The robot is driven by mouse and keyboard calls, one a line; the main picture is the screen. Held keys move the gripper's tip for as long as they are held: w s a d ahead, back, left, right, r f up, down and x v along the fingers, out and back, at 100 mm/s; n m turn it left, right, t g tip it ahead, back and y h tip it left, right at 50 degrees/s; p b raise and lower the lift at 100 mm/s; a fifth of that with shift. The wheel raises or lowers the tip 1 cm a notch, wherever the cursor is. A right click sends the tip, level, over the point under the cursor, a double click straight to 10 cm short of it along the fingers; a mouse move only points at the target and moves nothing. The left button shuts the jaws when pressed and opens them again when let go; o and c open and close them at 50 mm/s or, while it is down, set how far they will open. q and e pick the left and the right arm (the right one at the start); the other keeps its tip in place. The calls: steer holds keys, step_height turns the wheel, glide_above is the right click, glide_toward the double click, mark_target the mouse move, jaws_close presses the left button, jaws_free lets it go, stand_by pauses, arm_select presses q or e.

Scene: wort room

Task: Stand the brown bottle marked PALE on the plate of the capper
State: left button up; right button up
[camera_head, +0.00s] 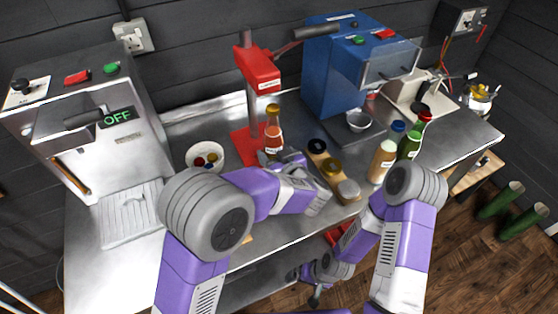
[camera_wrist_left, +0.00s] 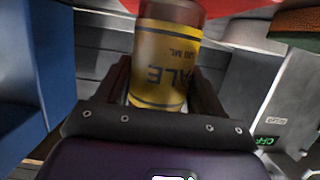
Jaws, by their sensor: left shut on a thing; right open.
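The brown bottle (camera_head: 273,124) stands about upright at the right side of the red capper's column (camera_head: 252,105), over or beside its red plate (camera_head: 240,148). My left gripper (camera_head: 272,156) is shut on it low down. In the left wrist view the bottle (camera_wrist_left: 168,60) sits between the fingers, its yellow label reading upside down, "ALE" visible. Red, likely the plate, shows behind its end there; I cannot tell whether they touch. My right gripper (camera_head: 313,290) is open and empty, low in front of the bench.
A white bowl (camera_head: 205,157) with coloured caps is left of the capper. A wooden board (camera_head: 325,170) with several round pieces lies to the right, then more bottles (camera_head: 382,161). A blue machine (camera_head: 340,75) stands behind; a steel machine (camera_head: 90,130) is at left.

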arm_select(q)
steer(key=w, duration=0.1)
steer(key=w+a, duration=0.1)
steer(key=w+b, duration=0.1)
steer(key=shift+w+a, duration=0.3)
steer(key=shift+w, duration=0.1)
steer(key=shift+w+a, duration=0.1)
steer(key=shift+w, duration=0.15)
steer(key=shift+r+p, duration=0.1)
steer(key=shift+p, duration=0.6)
steer(key=shift+s, duration=0.1)
steer(key=shift+s+p, duration=0.1)
steer(key=shift+p, duration=0.35)
steer(key=shift+f+p, duration=0.35)
steer(key=shift+f, duration=0.15)
stand_by(0.5)
steer(key=shift+p, duration=0.3)
stand_by(0.5)
